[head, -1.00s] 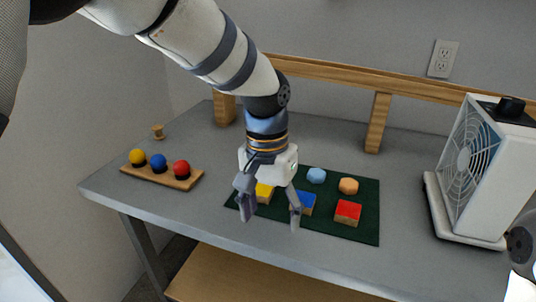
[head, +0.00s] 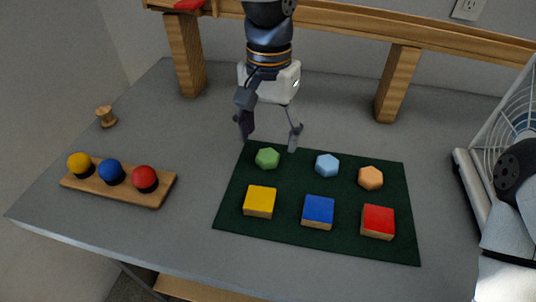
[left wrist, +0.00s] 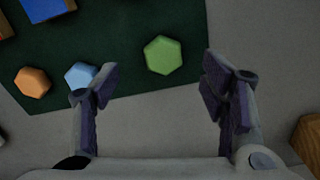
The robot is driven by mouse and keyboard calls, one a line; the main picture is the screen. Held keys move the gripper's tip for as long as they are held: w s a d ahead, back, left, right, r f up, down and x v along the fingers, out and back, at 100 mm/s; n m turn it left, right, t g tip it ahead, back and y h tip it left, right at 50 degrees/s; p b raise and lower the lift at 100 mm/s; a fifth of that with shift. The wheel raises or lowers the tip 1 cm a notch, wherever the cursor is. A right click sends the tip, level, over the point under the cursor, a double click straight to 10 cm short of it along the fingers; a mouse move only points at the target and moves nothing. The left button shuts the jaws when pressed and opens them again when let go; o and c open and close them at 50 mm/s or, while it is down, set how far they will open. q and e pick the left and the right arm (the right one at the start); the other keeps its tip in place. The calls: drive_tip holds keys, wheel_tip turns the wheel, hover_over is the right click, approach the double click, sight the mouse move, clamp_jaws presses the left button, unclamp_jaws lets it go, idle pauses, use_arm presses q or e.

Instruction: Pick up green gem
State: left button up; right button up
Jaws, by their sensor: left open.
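The green gem (head: 267,158) is a hexagonal piece lying on the back left part of the dark green mat (head: 335,247). My left gripper (head: 269,140) is open and empty, just behind the gem and above the table. In the left wrist view the green gem (left wrist: 163,55) lies ahead of the gripper (left wrist: 165,105), between the lines of its two fingers and beyond their tips. Nothing touches the gem. A part of my right arm shows at the right edge of the head view, but its gripper does not show.
Beside the gem are a light blue gem (head: 327,165) and an orange gem (head: 370,178). In front stand yellow (head: 259,202), blue (head: 318,212) and red (head: 378,222) blocks. A wooden rack with balls (head: 120,187) and a spool (head: 106,116) are left. A white fan (head: 497,150) is right.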

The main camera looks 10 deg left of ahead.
sight(268, 155)
use_arm(q)
drive_tip(key=f, duration=0.5)
drive_tip(key=shift+w+a+f, duration=0.15)
drive_tip(key=shift+w+f, duration=0.05)
drive_tip(key=shift+f, duration=0.05)
drive_tip(key=shift+r, duration=0.1)
drive_tip(key=c, duration=1.2)
